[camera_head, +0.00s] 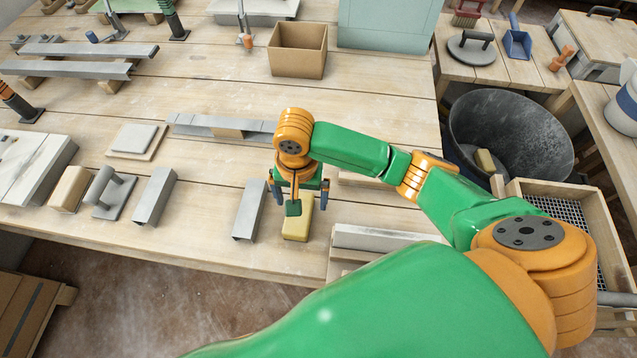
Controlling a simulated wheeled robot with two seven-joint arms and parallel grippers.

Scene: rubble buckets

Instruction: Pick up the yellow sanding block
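The yellow sanding block (297,228) lies on the wooden workbench (215,228), near its front edge. My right gripper (299,196) comes in from the right and hangs pointing down over the far end of the block. Its two fingers are spread apart, one to each side of the block's line, with nothing seen between them. The gripper partly hides the block's far end. I cannot tell how high the fingertips are above the bench. My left gripper is not in view.
A grey metal channel (250,208) lies close to the block's left. A pale bar (378,238) lies to its right. A float (108,193) and a tan block (70,188) are further left. A black bucket (520,130) holding a yellowish block (485,160) stands right.

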